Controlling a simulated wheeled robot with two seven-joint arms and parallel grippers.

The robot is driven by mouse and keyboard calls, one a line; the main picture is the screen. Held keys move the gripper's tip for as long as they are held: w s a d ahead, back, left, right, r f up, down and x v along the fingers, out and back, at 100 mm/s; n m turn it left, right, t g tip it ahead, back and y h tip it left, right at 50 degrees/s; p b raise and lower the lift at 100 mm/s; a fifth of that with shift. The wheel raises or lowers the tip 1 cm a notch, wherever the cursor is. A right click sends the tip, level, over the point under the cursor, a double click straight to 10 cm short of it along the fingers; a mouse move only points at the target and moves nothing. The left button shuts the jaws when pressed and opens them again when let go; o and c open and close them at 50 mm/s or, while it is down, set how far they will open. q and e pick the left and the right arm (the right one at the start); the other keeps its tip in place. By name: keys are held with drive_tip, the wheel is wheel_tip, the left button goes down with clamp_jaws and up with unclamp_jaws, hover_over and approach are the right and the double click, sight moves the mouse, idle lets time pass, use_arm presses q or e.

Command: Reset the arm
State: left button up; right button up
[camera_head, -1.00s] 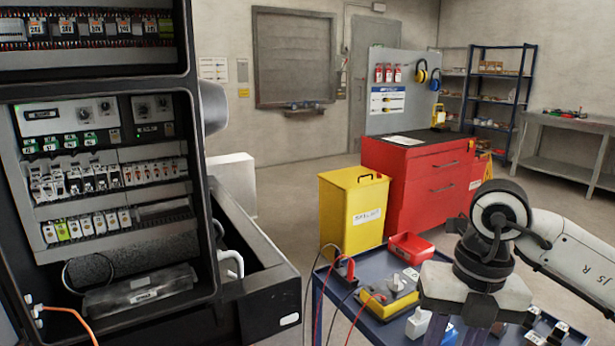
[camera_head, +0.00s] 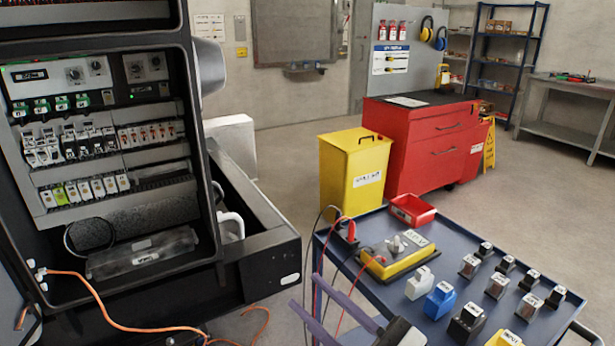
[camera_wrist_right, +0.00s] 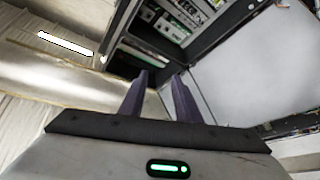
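My right gripper (camera_head: 305,290) is low in the middle of the head view, at the near left edge of the blue trolley. Its two purple fingers are apart, with nothing between them. The right wrist view also shows the open gripper (camera_wrist_right: 160,77), pointing toward the cabinet interior. Most of my right arm is out of the head view. My left gripper is not in view.
The open electrical cabinet (camera_head: 207,200) stands at the left, with an orange cable (camera_head: 130,326) below. The blue trolley (camera_head: 345,232) carries several small blocks, a yellow device (camera_head: 393,262) and a red bin (camera_head: 412,210). A yellow box (camera_head: 352,185) and red cabinet (camera_head: 405,150) stand behind.

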drive_tip(key=d+f+m+t+h, duration=0.3)
drive_tip(key=d+f+m+h, duration=0.5)
drive_tip(key=f, duration=0.4)
drive_tip(key=s+d+f+m+g+h, duration=0.3)
drive_tip(key=s+f, duration=0.5)
drive_tip(key=f, duration=0.3)
drive_tip(key=s+d+f+m+g+h, duration=0.3)
drive_tip(key=s+f, duration=0.6)
drive_tip(key=f, duration=0.3)
drive_tip(key=shift+s+d+f+m+g+h, duration=0.15)
drive_tip(key=shift+d+f+m+g+h, duration=0.15)
drive_tip(key=shift+d+g+h, duration=0.65)
